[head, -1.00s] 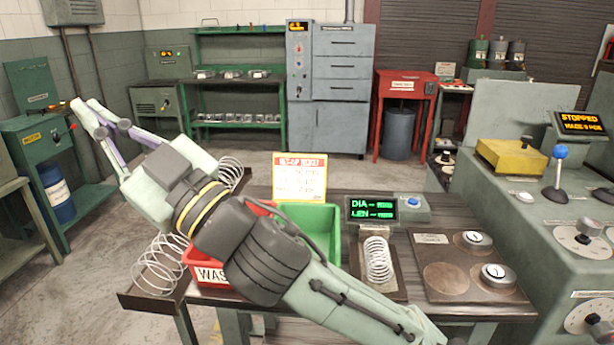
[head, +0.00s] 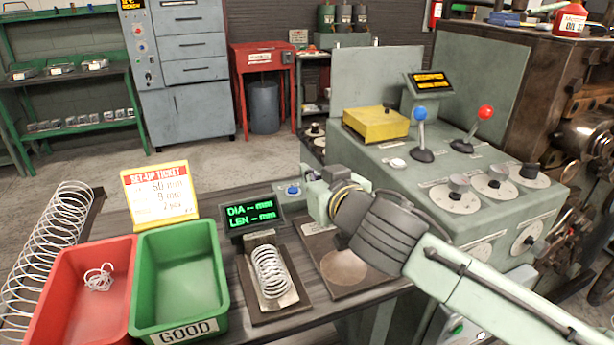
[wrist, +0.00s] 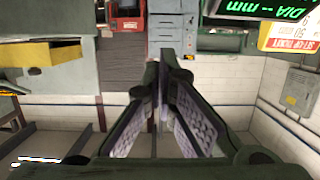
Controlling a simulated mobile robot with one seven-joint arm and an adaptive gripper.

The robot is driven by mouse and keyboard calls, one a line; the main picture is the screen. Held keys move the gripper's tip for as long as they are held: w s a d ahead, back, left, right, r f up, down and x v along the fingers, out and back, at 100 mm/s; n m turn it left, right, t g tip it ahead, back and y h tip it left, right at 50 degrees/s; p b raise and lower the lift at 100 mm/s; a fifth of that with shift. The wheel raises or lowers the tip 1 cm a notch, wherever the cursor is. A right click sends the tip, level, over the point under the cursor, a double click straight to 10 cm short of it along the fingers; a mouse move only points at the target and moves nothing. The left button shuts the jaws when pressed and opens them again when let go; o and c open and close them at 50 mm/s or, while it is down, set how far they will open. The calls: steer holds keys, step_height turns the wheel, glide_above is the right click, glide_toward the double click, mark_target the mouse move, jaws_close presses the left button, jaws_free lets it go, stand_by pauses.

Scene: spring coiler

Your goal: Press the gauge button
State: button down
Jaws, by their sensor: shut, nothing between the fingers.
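The gauge is a dark box with a green-lit display (head: 251,214) reading "DIA -- mm" and "LEN -- mm". Its blue button (head: 293,190) sits on a grey housing just right of the display, in the head view. A spring (head: 270,272) lies on the plate in front of the gauge. My gripper (wrist: 163,68) is shut and empty in the wrist view, its fingertips together. In the head view my wrist is just right of the blue button, and the fingers are mostly hidden behind it. The display's edge also shows in the wrist view (wrist: 262,9); the button does not.
A yellow set-up ticket (head: 160,194) stands behind the green GOOD bin (head: 180,270). A red bin (head: 82,300) holds a tangled wire. The coiler's console (head: 440,175), with levers and dials, stands close at the right.

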steer(key=shift+d+f, duration=0.1)
steer(key=shift+d, duration=0.25)
steer(key=p, duration=0.3)
glide_above(293, 190)
steer(key=s, duration=0.1)
steer(key=shift+s+d+f, duration=0.1)
steer(key=shift+d+f, duration=0.1)
steer(key=shift+f, duration=0.4)
steer(key=shift+d+f, duration=0.2)
steer(key=shift+f, duration=0.35)
step_height(293, 190, down, 3)
steer(key=shift+s+d+r, duration=0.15)
steer(key=shift+f, duration=0.7)
